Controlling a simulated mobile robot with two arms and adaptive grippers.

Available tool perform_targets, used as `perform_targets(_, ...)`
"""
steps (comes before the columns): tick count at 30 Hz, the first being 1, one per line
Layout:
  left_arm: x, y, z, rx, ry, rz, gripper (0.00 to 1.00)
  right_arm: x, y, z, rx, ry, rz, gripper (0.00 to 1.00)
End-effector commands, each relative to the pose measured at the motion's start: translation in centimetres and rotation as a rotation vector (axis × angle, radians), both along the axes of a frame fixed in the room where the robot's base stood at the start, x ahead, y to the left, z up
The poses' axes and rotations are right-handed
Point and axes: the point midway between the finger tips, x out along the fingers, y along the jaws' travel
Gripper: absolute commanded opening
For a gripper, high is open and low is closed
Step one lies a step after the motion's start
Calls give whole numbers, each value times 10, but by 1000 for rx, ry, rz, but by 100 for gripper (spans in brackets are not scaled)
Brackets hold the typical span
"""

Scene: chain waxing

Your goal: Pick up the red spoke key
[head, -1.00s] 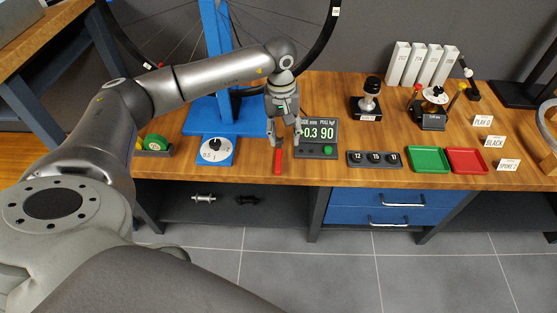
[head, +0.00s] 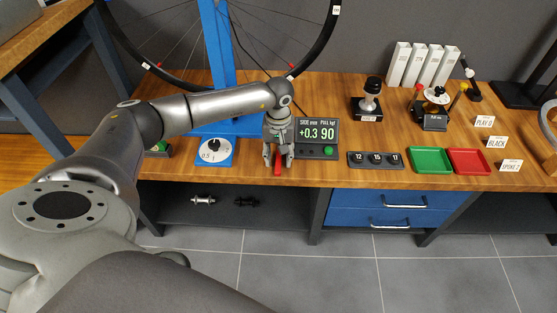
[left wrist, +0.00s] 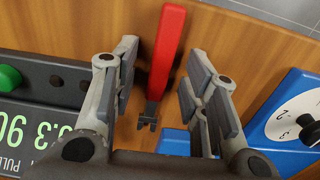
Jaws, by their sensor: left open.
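The red spoke key (left wrist: 167,52) lies on the wooden bench, its red handle toward the bench's front edge and its dark slotted head (left wrist: 150,118) toward the back. In the head view only part of the red handle (head: 278,168) shows below my left gripper (head: 278,160), which hides the rest. My left gripper is open, pointing down over the key. In the left wrist view its two fingers (left wrist: 160,95) stand on either side of the key, with a gap on both sides. My right gripper is not in view.
A display box (head: 317,138) stands close right of the key, and a blue base with a white dial (head: 214,151) close left. Further right are a dark tray of round pieces (head: 375,160), a green tray (head: 430,160) and a red tray (head: 468,161).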

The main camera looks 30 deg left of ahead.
Motion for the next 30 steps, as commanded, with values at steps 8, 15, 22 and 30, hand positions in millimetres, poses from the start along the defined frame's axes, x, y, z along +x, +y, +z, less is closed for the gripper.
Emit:
perform_targets(8, 0, 0, 0, 0, 0, 0, 31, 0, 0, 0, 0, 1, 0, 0)
perform_targets(15, 0, 0, 0, 0, 0, 0, 0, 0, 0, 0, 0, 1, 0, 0)
perform_targets(22, 0, 0, 0, 1, -1, 0, 0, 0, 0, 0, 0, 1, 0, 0)
perform_targets(30, 1, 0, 13, 0, -2, 1, 0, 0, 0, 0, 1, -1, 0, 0)
